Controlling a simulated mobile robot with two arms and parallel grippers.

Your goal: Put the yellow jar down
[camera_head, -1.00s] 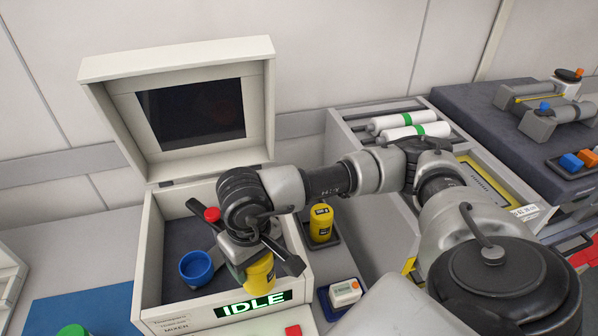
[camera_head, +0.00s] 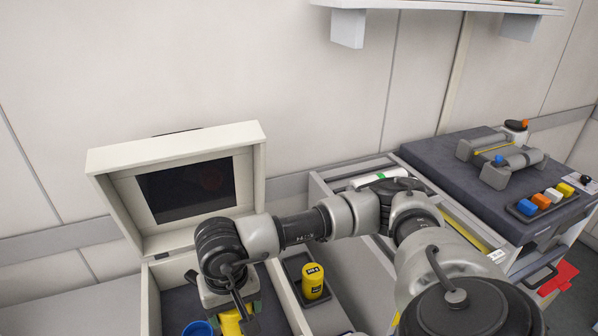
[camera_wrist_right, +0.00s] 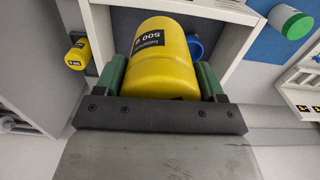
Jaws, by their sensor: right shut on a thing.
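My right gripper (camera_wrist_right: 160,80) is shut on a yellow jar (camera_wrist_right: 158,58) with a dark label, its green fingers on both sides of the jar. In the head view the held jar (camera_head: 231,322) shows only in part, below my right wrist at the bottom edge, over the open mixer box (camera_head: 152,305). Whether it touches the box floor I cannot tell. A second yellow jar (camera_head: 313,283) stands upright in a dark tray (camera_head: 291,264) just right of the box; it also shows in the wrist view (camera_wrist_right: 77,55). My left gripper is not in view.
A blue cup (camera_head: 197,328) is inside the box, left of the held jar. The raised lid (camera_head: 255,185) stands behind. A trolley with white rolls (camera_head: 380,177) and a dark-topped unit (camera_head: 440,155) are to the right. A green-lidded container (camera_wrist_right: 290,22) shows in the wrist view.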

